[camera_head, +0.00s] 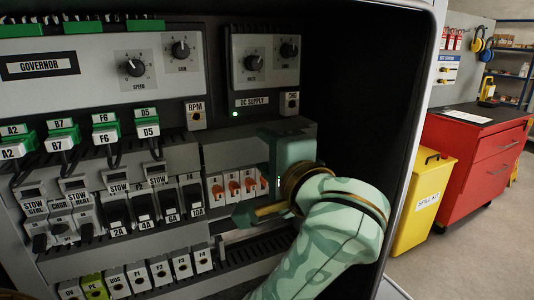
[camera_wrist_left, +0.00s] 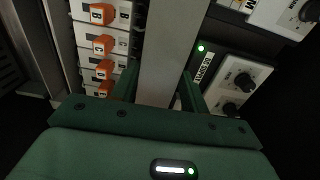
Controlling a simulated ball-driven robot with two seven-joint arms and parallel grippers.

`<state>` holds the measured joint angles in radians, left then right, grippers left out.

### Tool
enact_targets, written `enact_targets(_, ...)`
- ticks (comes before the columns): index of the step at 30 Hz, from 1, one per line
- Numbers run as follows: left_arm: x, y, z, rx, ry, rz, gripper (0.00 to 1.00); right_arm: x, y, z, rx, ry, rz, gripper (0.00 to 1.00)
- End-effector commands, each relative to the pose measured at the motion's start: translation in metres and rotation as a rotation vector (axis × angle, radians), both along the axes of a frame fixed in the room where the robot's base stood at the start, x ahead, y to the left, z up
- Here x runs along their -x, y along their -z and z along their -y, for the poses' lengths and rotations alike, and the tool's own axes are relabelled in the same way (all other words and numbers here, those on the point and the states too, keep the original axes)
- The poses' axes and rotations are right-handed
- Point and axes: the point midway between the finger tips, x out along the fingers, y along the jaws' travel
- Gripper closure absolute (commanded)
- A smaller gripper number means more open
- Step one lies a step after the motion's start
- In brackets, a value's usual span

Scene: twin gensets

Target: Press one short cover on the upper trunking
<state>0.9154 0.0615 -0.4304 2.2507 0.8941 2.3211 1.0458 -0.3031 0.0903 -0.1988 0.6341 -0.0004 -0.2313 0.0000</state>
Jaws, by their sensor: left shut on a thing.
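My left gripper (camera_head: 270,150) is in front of the cabinet's middle row, at the right. It is shut on a plain grey strip, the short cover (camera_head: 232,153). In the left wrist view the cover (camera_wrist_left: 168,45) runs up between the two green fingers (camera_wrist_left: 158,92). In the head view the cover lies along the upper trunking (camera_head: 172,158), beneath the DC supply panel. My gripper hides part of it, and I cannot tell whether it is seated or just in front. My right gripper is not in view.
Orange-toggled breakers (camera_head: 232,187) sit just under the cover, near my gripper. Knob panels (camera_head: 265,58) are above. Slotted lower trunking (camera_head: 240,252) and small terminals (camera_head: 160,272) are below. The cabinet's dark right wall (camera_head: 375,90) is close to my arm.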

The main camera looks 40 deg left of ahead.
Motion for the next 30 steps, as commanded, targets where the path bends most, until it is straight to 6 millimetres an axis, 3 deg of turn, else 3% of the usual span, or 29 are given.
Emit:
enact_targets(15,0.000,0.000,0.000,0.000,-0.001,0.000,0.95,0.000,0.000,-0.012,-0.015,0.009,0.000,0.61)
enact_targets(30,-0.004,0.000,-0.009,0.001,0.000,0.000,0.95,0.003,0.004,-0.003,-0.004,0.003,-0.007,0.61)
